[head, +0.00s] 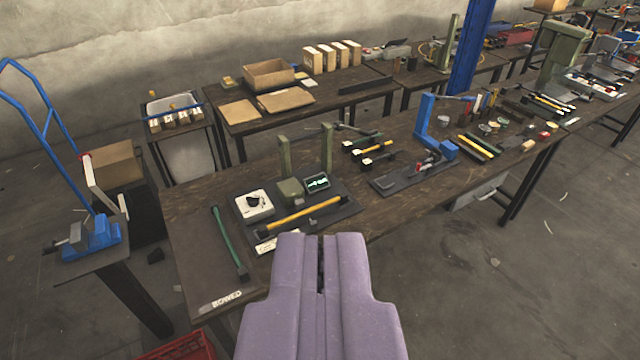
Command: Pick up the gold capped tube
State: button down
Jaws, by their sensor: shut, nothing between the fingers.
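A gold tube (305,214) with dark end caps lies on a dark mat on the near part of the long wooden bench. It is the nearest gold tube in view. My purple gripper (320,242) is shut and empty, low in the middle of the view. Its tips appear just below the tube in the picture, and I cannot tell how far above the bench they are. A green tube (228,243) with dark ends lies to the left, near the label reading BOWED.
On the bench (185,228), a white block (254,204), a small display (316,182) and a green press frame (284,155) crowd the gold tube. A blue press (425,118) stands further right. A blue vise (103,231) stands left. Floor is open at lower right.

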aim_at(342, 197)
jog(key=i+l+u, duration=0.5)
jog(key=i+l, duration=0.4)
jog(key=i, duration=0.35)
jog(key=i+l+u, duration=0.5)
jog(key=i+l, duration=0.65)
jog(key=l, duration=0.2)
